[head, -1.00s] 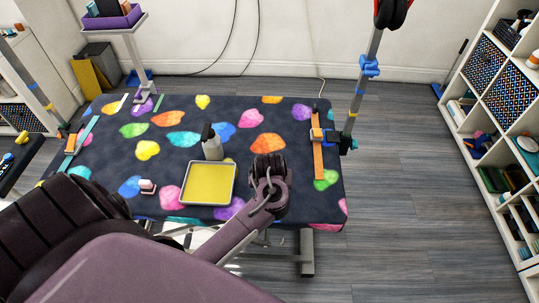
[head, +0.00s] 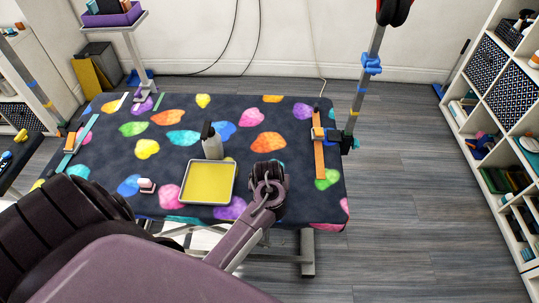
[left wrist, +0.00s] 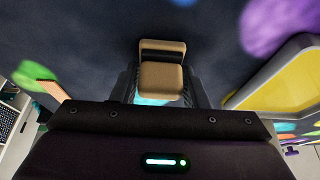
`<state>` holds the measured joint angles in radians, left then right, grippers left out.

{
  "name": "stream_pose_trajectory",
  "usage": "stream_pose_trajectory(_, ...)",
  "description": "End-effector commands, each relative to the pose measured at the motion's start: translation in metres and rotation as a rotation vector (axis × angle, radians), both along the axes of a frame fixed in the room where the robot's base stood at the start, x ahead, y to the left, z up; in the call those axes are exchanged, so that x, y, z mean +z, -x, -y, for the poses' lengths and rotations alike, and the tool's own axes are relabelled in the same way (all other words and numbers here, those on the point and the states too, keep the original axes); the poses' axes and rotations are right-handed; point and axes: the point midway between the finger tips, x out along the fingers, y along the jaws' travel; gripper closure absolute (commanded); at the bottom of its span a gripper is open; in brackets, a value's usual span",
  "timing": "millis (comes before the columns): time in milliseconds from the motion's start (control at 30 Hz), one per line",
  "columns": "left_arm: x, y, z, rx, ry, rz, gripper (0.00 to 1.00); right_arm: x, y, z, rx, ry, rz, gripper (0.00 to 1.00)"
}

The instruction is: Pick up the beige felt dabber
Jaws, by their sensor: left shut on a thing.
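The beige felt dabber (left wrist: 162,80) is a small beige block with a second beige part behind it, seen in the left wrist view. My left gripper (left wrist: 160,92) is shut on it, with a dark finger on each side. In the head view my left gripper (head: 267,172) is over the right front part of the table, right of the yellow tray. My own wrist hides the dabber there. I cannot tell how high it is above the table. My right gripper is in neither view.
The grooming table (head: 107,165) has a dark cover with coloured patches. A yellow-bottomed tray (head: 208,182), a grey bottle (head: 212,146) and a small pink-white block (head: 147,186) stand on it. An orange strap (head: 318,158) lies at the right. A post (head: 357,100) rises at the right edge.

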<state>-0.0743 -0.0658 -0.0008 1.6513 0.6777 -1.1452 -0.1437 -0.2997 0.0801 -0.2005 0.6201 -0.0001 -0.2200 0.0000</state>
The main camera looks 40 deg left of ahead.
Motion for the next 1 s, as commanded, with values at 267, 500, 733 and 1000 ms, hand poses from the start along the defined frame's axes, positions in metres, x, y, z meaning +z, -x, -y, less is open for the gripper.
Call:
stream_pose_trajectory(267, 0.000, 0.000, 0.000, 0.000, 0.000, 0.000, 0.82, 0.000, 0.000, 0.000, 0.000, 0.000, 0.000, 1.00)
stream_pose_trajectory(500, 0.015, -0.001, -0.001, -0.001, -0.003, 0.002, 0.82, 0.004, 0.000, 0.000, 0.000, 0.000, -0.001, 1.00)
stream_pose_trajectory(733, 0.062, -0.002, -0.002, -0.003, -0.007, 0.005, 0.82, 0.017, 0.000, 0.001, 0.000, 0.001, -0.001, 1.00)
stream_pose_trajectory(1000, 0.136, -0.001, -0.002, -0.004, -0.007, 0.004, 0.82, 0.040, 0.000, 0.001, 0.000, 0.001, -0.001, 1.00)
